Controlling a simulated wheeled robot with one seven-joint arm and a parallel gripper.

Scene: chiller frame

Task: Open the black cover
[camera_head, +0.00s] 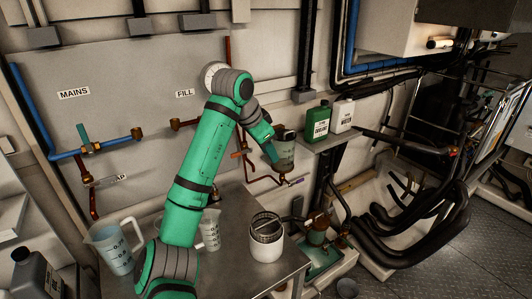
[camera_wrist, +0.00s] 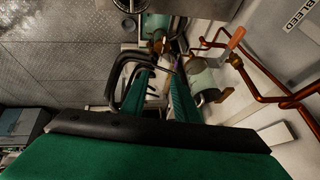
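A dark lid, which looks like the black cover (camera_head: 287,133), sits on top of a clear wall-mounted container (camera_head: 285,155) by the copper piping. In the wrist view the cover (camera_wrist: 209,96) appears as a dark end of the pale container (camera_wrist: 206,76), just right of my fingers, and looks closed. My gripper (camera_head: 275,158) is at the left side of the container in the head view. In the wrist view two green fingers of my gripper (camera_wrist: 162,78) stand apart, with nothing seen held between them. I cannot tell whether a finger touches the cover.
Copper pipes (camera_wrist: 284,101) with an orange handle run close to the container. A green bottle (camera_head: 316,124) and white bottle (camera_head: 342,116) stand on a shelf to its right. Below is a metal table (camera_head: 238,277) with jugs and a white canister (camera_head: 266,242). Black hoses (camera_head: 415,225) lie right.

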